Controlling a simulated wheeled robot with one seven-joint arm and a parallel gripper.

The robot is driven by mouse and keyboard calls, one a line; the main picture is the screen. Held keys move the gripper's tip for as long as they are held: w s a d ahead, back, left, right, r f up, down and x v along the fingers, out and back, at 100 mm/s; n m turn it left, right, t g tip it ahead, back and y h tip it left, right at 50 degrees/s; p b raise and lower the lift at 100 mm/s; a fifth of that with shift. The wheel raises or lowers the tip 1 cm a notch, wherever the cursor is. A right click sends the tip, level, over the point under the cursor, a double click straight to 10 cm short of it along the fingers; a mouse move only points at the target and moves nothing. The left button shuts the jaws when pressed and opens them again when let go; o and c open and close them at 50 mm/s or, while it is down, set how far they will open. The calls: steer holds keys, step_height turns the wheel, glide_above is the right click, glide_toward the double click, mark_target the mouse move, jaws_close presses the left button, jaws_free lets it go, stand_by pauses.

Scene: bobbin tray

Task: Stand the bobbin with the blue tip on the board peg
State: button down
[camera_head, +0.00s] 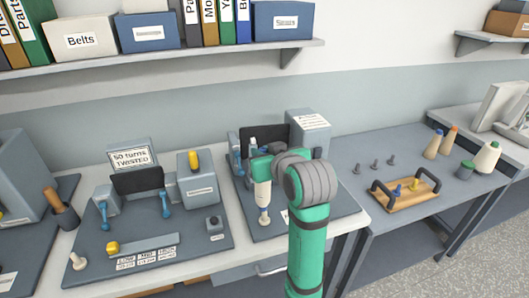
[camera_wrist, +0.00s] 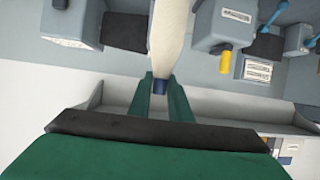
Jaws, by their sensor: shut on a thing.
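My gripper (camera_head: 262,160) is shut on a cream bobbin (camera_head: 263,194), held near its top over the middle machine's base. In the wrist view its dark blue tip (camera_wrist: 160,87) sits between my green fingers (camera_wrist: 161,97), with the cream body (camera_wrist: 165,35) running away from them. The bobbin hangs about upright, above a small pale stub (camera_head: 264,219); I cannot tell if they touch. The wooden board (camera_head: 391,204) with two black handles lies on the right table. A blue peg (camera_head: 397,190) and a yellow peg (camera_head: 414,185) show on it.
A grey machine box (camera_head: 308,130) stands behind my gripper. A shelf (camera_head: 180,57) hangs above.

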steer(key=shift+d+f, duration=0.1)
steer(key=shift+f, duration=0.65)
steer(key=shift+r, duration=0.2)
steer(key=shift+w+r, duration=0.1)
steer(key=shift+r, duration=0.25)
steer(key=shift+d+r, duration=0.15)
steer(key=shift+r, duration=0.05)
steer(key=shift+a, duration=0.2)
steer(key=shift+d, duration=0.3)
stand_by(1.0)
